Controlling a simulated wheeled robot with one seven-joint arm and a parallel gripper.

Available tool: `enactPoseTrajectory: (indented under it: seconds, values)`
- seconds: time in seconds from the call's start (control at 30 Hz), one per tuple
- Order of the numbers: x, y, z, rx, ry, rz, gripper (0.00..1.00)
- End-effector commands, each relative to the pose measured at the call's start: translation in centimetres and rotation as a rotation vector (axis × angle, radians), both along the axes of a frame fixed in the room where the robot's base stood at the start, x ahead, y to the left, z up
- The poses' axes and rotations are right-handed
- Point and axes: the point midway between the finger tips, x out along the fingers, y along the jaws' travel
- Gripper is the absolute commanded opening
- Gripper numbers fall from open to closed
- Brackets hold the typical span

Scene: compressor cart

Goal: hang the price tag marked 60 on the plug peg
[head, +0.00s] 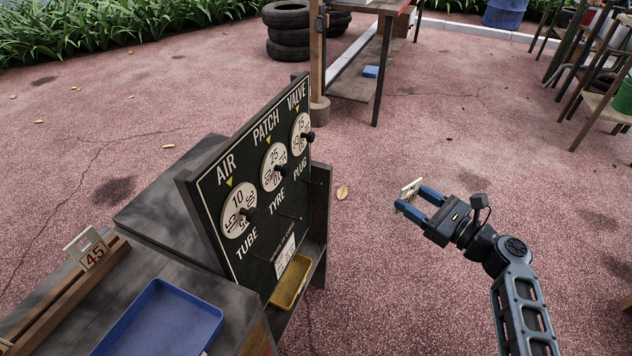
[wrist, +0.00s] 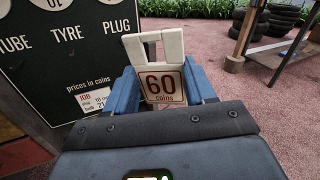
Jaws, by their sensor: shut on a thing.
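My gripper (head: 418,196) is shut on a small cream price tag (head: 410,189), held in the air to the right of the black price board (head: 262,230). In the wrist view the tag (wrist: 164,86) reads "60 coins" in red, stands upright between the blue fingers, and has a square loop on top. The board carries the words TUBE, TYRE and PLUG below three round dials. A thin peg (head: 316,183) sticks out below PLUG at the board's right edge. The tag is apart from the board. In the wrist view, PLUG shows left of the tag, but no peg is clear.
A tag marked 45 (head: 90,251) stands in a wooden rack on the cart at left, near a blue tray (head: 165,318). A yellow tray (head: 292,282) sits below the board.

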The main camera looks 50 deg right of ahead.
Motion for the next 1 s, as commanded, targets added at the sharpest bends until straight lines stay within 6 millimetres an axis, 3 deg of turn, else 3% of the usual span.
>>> enactPoseTrajectory:
  seconds: [0.17, 0.27, 0.63, 1.0]
  values:
    - [0.2, 0.0, -0.1, 0.002, 0.001, 0.005, 0.00]
    - [1.5, 0.3, -0.8, 0.016, 0.003, 0.039, 0.00]
    - [9.8, 3.7, -5.1, 0.138, 0.068, 0.309, 0.00]
    - [11.8, 4.8, -5.8, 0.160, 0.088, 0.364, 0.00]
